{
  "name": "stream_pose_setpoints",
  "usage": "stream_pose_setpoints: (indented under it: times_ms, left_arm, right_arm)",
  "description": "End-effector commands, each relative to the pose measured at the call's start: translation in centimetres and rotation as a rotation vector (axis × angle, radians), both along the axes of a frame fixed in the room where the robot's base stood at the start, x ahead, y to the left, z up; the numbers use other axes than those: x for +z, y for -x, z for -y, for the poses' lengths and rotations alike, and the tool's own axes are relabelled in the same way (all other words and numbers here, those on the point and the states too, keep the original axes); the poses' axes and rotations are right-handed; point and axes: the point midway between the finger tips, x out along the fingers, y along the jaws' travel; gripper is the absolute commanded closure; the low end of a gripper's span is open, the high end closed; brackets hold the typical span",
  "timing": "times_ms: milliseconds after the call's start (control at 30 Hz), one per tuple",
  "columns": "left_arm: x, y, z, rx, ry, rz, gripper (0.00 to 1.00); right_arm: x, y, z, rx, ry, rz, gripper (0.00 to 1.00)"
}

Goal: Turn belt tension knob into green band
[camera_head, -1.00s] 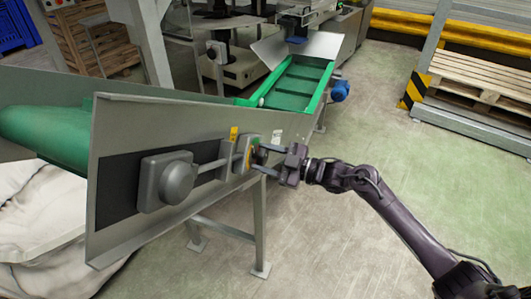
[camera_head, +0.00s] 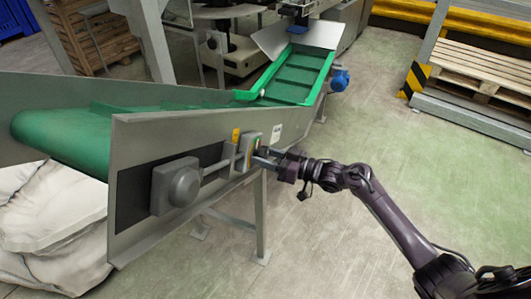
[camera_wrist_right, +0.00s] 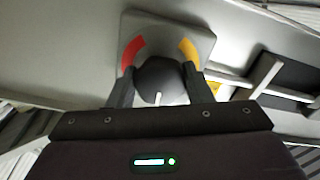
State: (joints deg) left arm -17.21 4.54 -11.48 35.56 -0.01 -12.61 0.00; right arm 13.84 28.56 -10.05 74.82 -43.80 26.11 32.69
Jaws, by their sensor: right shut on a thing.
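The belt tension knob (camera_wrist_right: 160,78) is dark and round with a white pointer mark, which sits at its lower edge in the right wrist view. It is on a grey dial plate (camera_wrist_right: 165,22), also seen on the conveyor's side in the head view (camera_head: 246,150). A red band (camera_wrist_right: 133,52) shows left of the knob and a yellow band (camera_wrist_right: 189,52) right of it. My right gripper (camera_head: 263,158) is shut on the knob, one finger on each side. My left gripper is not in view.
The conveyor's grey side panel (camera_head: 140,140) carries a round bearing housing (camera_head: 178,186) left of the dial. A support leg (camera_head: 260,215) stands below. White sacks (camera_head: 60,230) lie at lower left. The floor (camera_head: 400,150) to the right is clear around my arm.

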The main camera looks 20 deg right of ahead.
Motion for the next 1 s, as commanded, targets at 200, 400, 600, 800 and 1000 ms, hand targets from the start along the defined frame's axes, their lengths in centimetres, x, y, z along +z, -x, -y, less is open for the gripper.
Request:
stream_pose_setpoints:
  times_ms: [200, 400, 600, 800, 1000]
  left_arm:
    - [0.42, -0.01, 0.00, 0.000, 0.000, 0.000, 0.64]
    - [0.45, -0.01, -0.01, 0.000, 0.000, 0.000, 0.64]
    - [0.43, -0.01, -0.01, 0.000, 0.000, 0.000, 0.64]
    - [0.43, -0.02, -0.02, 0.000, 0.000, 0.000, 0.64]
    - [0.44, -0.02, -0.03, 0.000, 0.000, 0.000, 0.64]
  right_arm:
    - [-0.09, 0.05, -0.01, 0.000, -0.033, -0.044, 0.77]
    - [-0.14, 0.05, -0.02, 0.000, -0.039, -0.053, 0.77]
    - [-0.14, 0.05, -0.02, 0.000, -0.039, -0.052, 0.77]
    - [-0.12, 0.04, -0.01, 0.000, -0.038, -0.052, 0.39]
    - [-0.06, 0.02, 0.00, 0.000, -0.039, -0.050, 0.33]
